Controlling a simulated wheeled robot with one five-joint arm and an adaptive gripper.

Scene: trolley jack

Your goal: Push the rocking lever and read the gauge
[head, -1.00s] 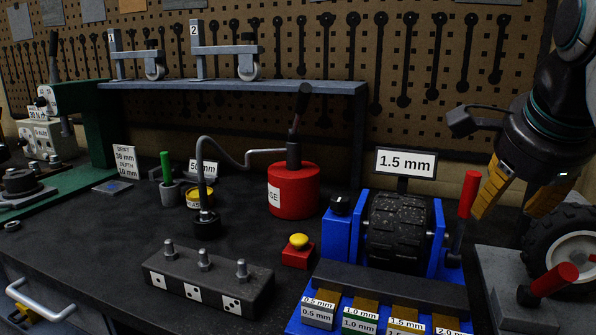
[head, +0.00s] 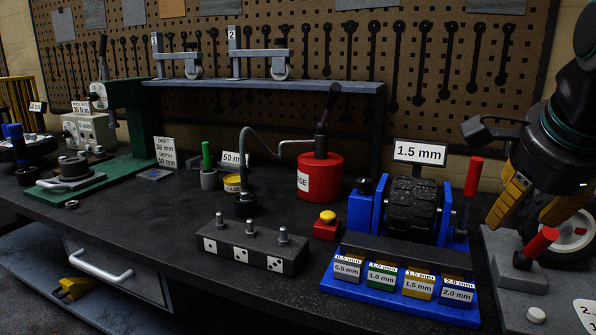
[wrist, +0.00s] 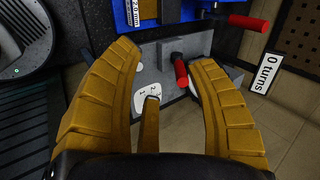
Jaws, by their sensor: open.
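A red-handled lever (head: 542,241) stands tilted on a grey block at the right; the wrist view shows it (wrist: 181,76) between my finger tips. Another red-handled lever (head: 472,178) stands upright on the blue roller device. I cannot tell which is the rocking lever. A white plate with figures (head: 586,312), perhaps the gauge, is cut off at the right edge; in the wrist view one finger partly covers the plate (wrist: 141,108). My gripper (head: 522,212), with yellow fingers, is open and empty above the grey block. I cannot see contact with either lever.
The blue device (head: 360,213) with a 1.5 mm sign (head: 420,152) stands left of my gripper, with labelled blocks before it. A red can (head: 322,175) stands farther left. A "0 turns" sign (wrist: 265,72) shows in the wrist view.

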